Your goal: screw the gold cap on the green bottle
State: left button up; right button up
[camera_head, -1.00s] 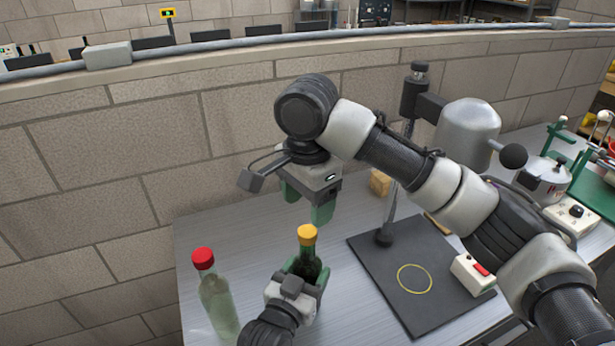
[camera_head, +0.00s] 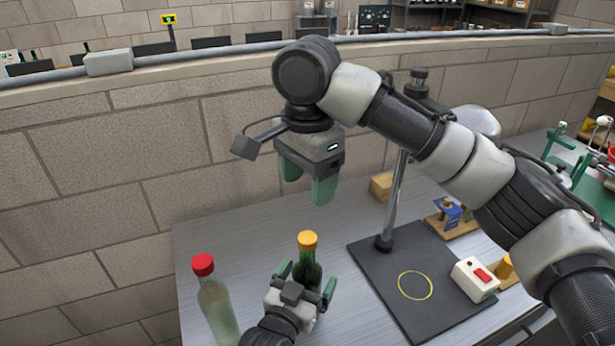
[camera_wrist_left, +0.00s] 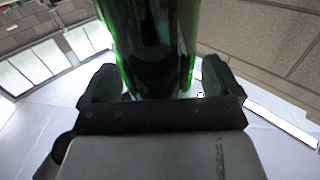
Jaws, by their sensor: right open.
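The green bottle (camera_head: 308,273) stands upright on the grey table. The gold cap (camera_head: 307,240) sits on its neck and looks level; how tight it is I cannot tell. My left gripper (camera_head: 305,284) is open low around the bottle, with a finger on each side. In the left wrist view, the bottle's glass (camera_wrist_left: 150,50) rises between the two fingers, and a gap shows at the right finger. My right gripper (camera_head: 308,186) is open and empty, above the cap and apart from it, fingers pointing down.
A clear bottle with a red cap (camera_head: 203,266) stands left of the green bottle. A wooden block (camera_head: 381,186) is near the wall.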

pick_arm(q)
jog(key=b+v, duration=0.1)
jog(key=v, duration=1)
jog(key=shift+b, duration=0.4)
jog(key=shift+a, duration=0.1)
